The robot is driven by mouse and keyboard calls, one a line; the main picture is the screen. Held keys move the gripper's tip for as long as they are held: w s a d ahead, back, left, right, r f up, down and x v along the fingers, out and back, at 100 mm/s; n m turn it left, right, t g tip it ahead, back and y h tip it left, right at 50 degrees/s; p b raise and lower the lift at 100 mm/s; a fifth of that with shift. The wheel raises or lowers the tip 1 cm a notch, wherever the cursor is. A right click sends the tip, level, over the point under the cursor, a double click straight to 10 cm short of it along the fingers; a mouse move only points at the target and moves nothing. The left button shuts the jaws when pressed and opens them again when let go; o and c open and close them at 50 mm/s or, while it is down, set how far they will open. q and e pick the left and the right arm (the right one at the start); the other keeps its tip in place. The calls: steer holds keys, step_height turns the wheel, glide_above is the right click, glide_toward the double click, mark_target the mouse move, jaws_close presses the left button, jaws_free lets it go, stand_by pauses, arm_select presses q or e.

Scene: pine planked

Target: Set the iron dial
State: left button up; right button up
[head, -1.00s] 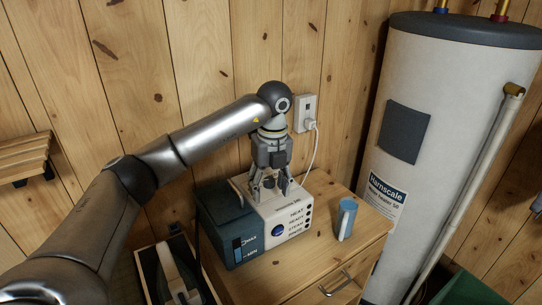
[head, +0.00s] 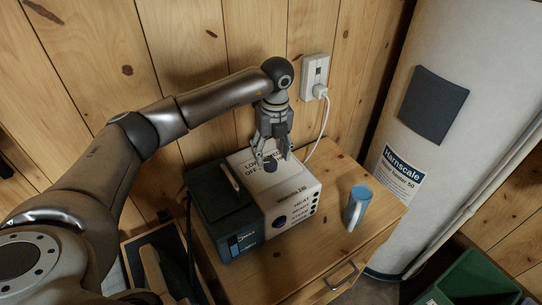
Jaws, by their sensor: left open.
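The iron station (head: 240,205) is a box, dark teal on its left and white on its right, on top of a wooden cabinet. Its white top carries lettering that reads in part "LOW" and "OFF". A small dark round dial (head: 270,165) shows on the white top by that lettering, partly hidden by my gripper. My left gripper (head: 273,160) points down over the dial with its fingers apart. I cannot tell whether the fingers touch the dial. A dark blue round knob (head: 280,221) sits on the white front face. My right gripper is not in view.
A blue mug (head: 357,206) stands on the wooden cabinet (head: 325,240), right of the box. A white cord runs to a wall outlet (head: 314,76) behind. A white water heater (head: 405,120) stands at the right, and a green bin (head: 470,282) at the lower right.

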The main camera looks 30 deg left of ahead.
mark_target(271, 163)
arm_select(q)
step_height(271, 163, down, 2)
steer(key=shift+f, duration=0.25)
steer(key=shift+f+p, duration=0.35)
steer(key=shift+f, duration=0.2)
steer(key=shift+c, duration=0.9)
steer(key=c, duration=0.9)
steer(key=shift+o, duration=0.2)
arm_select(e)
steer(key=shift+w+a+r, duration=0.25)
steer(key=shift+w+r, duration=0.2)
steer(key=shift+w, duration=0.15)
